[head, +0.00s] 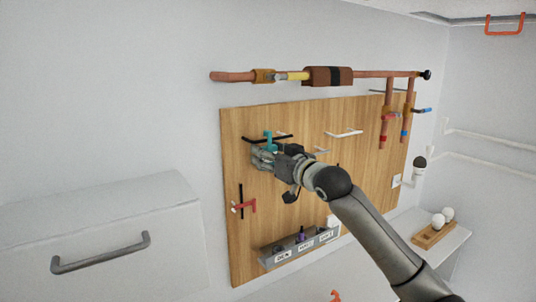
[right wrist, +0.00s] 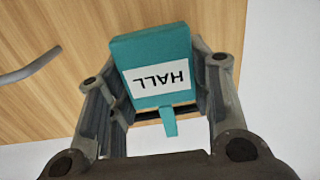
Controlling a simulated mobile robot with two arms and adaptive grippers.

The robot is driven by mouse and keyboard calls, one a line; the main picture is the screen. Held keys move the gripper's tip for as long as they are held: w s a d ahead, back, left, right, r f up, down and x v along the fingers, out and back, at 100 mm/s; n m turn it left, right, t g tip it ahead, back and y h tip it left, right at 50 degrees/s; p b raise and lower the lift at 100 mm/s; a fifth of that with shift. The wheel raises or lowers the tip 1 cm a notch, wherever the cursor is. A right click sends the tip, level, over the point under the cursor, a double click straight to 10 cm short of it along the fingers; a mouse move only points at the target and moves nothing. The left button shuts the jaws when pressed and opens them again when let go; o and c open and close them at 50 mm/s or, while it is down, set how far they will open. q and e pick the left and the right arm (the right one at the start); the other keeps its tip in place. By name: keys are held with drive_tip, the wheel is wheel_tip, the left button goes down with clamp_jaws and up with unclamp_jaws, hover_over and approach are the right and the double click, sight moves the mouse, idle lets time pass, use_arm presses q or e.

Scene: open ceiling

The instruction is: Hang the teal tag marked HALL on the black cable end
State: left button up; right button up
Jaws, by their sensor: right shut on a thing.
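The teal tag marked HALL (right wrist: 150,45) is held between the fingers of my right gripper (right wrist: 160,95); its lettering is upside down in the right wrist view. In the head view, the teal tag (head: 268,137) shows just above my right gripper (head: 262,156), in front of the wooden board. A black horizontal bar (head: 284,138), seemingly a cable end, runs across the board by the tag. I cannot tell whether the tag touches it. Another black piece (head: 241,190) stands upright lower left, with a red tag (head: 244,206) at it. My left gripper is out of view.
The wooden board (head: 240,260) carries a white bar (head: 343,132) and a grey labelled rack (head: 300,244) low down. A copper pipe (head: 235,76) runs above it. A white cabinet (head: 100,225) juts out at left; a wooden tray (head: 434,235) sits at right.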

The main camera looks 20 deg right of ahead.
drive_tip(key=shift+f, duration=0.65)
drive_tip(key=o, duration=1.1)
drive_tip(key=s+d, duration=0.2)
drive_tip(key=s, duration=1)
